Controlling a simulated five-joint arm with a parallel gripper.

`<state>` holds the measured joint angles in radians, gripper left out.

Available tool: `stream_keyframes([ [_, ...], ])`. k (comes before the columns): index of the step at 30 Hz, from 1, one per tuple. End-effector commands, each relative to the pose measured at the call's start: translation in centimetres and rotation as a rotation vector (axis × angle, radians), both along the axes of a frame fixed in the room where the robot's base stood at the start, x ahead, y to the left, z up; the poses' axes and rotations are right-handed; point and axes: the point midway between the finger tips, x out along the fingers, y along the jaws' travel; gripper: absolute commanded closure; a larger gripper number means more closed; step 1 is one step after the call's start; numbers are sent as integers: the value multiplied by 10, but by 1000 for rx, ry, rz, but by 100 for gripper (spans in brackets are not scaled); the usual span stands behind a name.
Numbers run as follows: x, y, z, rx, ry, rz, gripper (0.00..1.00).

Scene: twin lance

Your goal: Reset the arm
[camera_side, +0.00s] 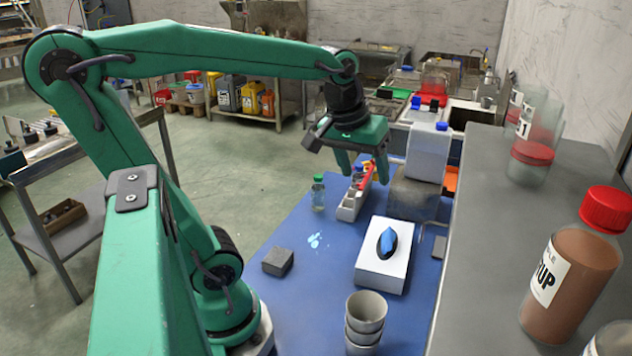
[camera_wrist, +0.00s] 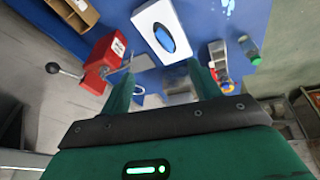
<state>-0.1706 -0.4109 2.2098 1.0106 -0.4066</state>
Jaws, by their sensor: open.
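My green arm spans the side view from the lower left to the upper middle. My gripper (camera_side: 362,166) hangs above the far part of the blue table, with its fingers pointing down near a narrow white rack (camera_side: 350,205) of small coloured items. In the wrist view my gripper (camera_wrist: 160,85) shows two green fingers well apart, with nothing between them. The fingertips look apart from everything below. The rack is also in the wrist view (camera_wrist: 216,52), beyond the right finger.
The blue table (camera_side: 305,215) holds a small green-capped bottle (camera_side: 318,193), a white box (camera_side: 382,268) with a blue oval object, a dark grey block (camera_side: 278,261) and stacked cups (camera_side: 365,320). A grey counter (camera_side: 490,230) with jars borders the right.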

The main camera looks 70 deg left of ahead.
Motion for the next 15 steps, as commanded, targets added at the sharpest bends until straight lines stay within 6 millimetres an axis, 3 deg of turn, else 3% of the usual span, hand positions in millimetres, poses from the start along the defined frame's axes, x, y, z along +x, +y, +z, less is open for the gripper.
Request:
stream_keyframes([
  [6, -34, -28, -8, 80, -71, -267, 38],
  [15, -62, -48, -23, 164, -136, -510, 38],
])
